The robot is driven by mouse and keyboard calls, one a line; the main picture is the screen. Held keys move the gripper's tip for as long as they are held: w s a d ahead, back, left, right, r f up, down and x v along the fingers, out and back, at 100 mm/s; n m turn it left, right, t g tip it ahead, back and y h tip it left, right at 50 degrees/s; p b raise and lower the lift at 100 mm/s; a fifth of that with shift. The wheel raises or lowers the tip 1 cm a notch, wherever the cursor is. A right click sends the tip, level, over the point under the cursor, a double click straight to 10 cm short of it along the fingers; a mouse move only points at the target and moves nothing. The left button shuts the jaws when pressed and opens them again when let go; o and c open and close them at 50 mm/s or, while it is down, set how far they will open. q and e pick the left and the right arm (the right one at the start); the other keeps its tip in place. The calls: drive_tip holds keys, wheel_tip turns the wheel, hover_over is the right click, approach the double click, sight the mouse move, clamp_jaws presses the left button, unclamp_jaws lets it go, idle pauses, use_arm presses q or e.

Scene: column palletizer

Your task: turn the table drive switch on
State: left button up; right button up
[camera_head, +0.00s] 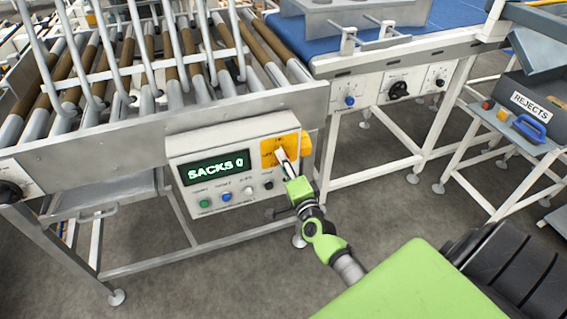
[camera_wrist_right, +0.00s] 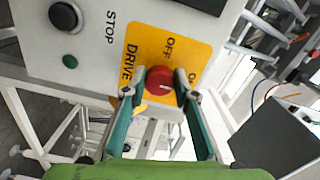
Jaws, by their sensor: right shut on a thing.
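The table drive switch is a round red knob (camera_wrist_right: 159,79) on a yellow plate (camera_wrist_right: 138,42) marked DRIVE, OFF and ON in the right wrist view. In the head view the yellow plate (camera_head: 268,146) is at the right end of a pale control box (camera_head: 233,198). My right gripper (camera_head: 284,161) is at the plate and hides the knob there. In the right wrist view my right gripper (camera_wrist_right: 160,88) has a finger on each side of the knob and is shut on it. I cannot tell which mark the knob points to. My left gripper is not in view.
The box has a green display (camera_head: 216,167) reading SACKS 0 and several small buttons. The roller table (camera_head: 150,126) is above the box. A REJECTS bin (camera_head: 540,100) stands at the right.

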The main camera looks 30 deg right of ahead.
idle(0.4)
drive_tip(key=o, duration=1.1)
drive_tip(key=v, duration=1.2)
drive_tip(key=shift+s, duration=0.1)
drive_tip(key=shift+f, duration=0.1)
